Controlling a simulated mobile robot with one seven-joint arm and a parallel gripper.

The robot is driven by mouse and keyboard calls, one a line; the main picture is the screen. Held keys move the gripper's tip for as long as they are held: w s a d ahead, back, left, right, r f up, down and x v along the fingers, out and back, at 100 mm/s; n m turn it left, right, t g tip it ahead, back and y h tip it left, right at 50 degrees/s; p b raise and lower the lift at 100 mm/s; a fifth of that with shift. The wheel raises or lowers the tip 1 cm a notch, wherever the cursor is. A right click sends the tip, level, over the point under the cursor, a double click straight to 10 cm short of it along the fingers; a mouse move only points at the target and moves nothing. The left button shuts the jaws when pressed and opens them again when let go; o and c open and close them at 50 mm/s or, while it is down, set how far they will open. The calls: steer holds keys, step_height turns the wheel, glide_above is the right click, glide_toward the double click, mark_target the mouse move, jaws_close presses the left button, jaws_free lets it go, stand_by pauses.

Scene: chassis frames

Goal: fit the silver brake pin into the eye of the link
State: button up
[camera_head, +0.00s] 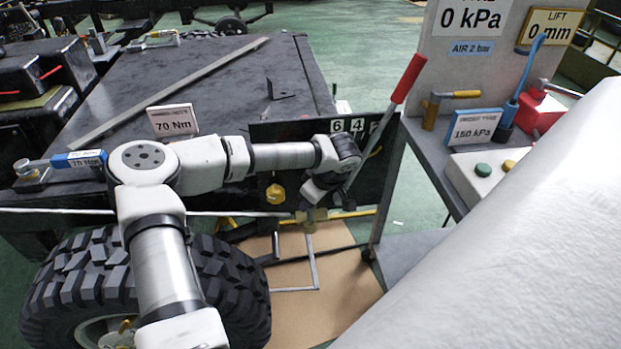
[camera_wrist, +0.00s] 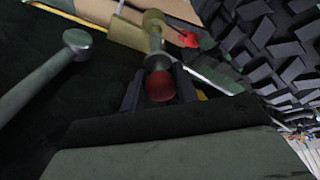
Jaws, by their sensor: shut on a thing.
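The red end faces the camera. A tan block (camera_wrist: 127,33) lies just beyond the fingers. I cannot tell which part is the link, and its eye cannot be made out. Whether the pin touches anything ahead is hidden.
A knobbly tyre (camera_head: 235,290) stands under the table's near side, and it fills the right of the wrist view (camera_wrist: 270,40). A red-handled lever (camera_head: 408,80) rises right of the panel. A yellow knob (camera_head: 275,194) sits left of my gripper.

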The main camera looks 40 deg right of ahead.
mark_target(314, 211)
steer(key=shift+f+b, duration=2.6)
steer(key=shift+f, duration=0.4)
steer(key=o, duration=1.1)
steer(key=shift+r, duration=0.1)
steer(key=v, duration=1.3)
steer(key=shift+s+r, duration=0.15)
steer(key=shift+r, duration=0.15)
